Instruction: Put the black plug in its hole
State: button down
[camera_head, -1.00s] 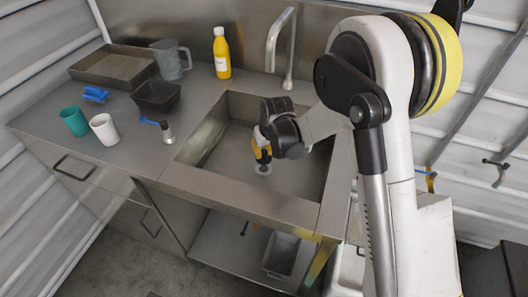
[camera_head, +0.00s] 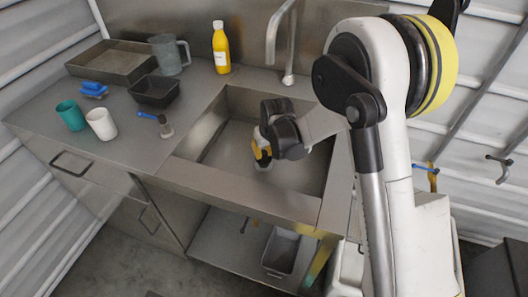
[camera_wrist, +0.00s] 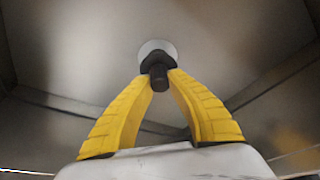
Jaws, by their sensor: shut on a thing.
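The black plug (camera_wrist: 158,76) is between the yellow fingertips of my gripper (camera_wrist: 160,74) in the wrist view. My gripper is shut on it. Just beyond the plug shows the pale round drain hole (camera_wrist: 154,48) in the sink floor, partly covered by the plug. I cannot tell whether the plug touches the hole. In the head view my gripper (camera_head: 262,152) points down inside the sink basin (camera_head: 215,152), close to its floor. The plug is hidden there by the fingers, and the hole shows only as a pale edge under them.
Basin walls surround my gripper. A tap (camera_head: 288,45) stands behind the sink, with a yellow bottle (camera_head: 221,50) to its left. A brush (camera_head: 163,125), white cup (camera_head: 101,124), teal cup (camera_head: 71,115), black bowl (camera_head: 155,93), jug (camera_head: 170,55) and metal tray (camera_head: 110,64) stand on the left counter.

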dwell(0.4)
jog(key=shift+f+b, duration=0.85)
jog(key=shift+f, duration=0.3)
jog(key=c, duration=1.3)
grip_release()
jog(key=v, duration=1.2)
jog(key=s+d+r+m+t, duration=0.2)
jog(key=s+d+r, duration=0.7)
jog(key=s+r, duration=0.15)
jog(key=s+d+r+m+t, duration=0.1)
jog(key=s+d, duration=0.2)
jog(key=s, duration=0.3)
jog(key=s+d+m+h, duration=0.1)
jog(key=s+d, duration=0.3)
jog(key=s, duration=0.3)
jog(key=shift+d+r+m+t, duration=0.3)
jog(key=shift+d+r+t, duration=0.05)
jog(key=shift+r+t, duration=0.05)
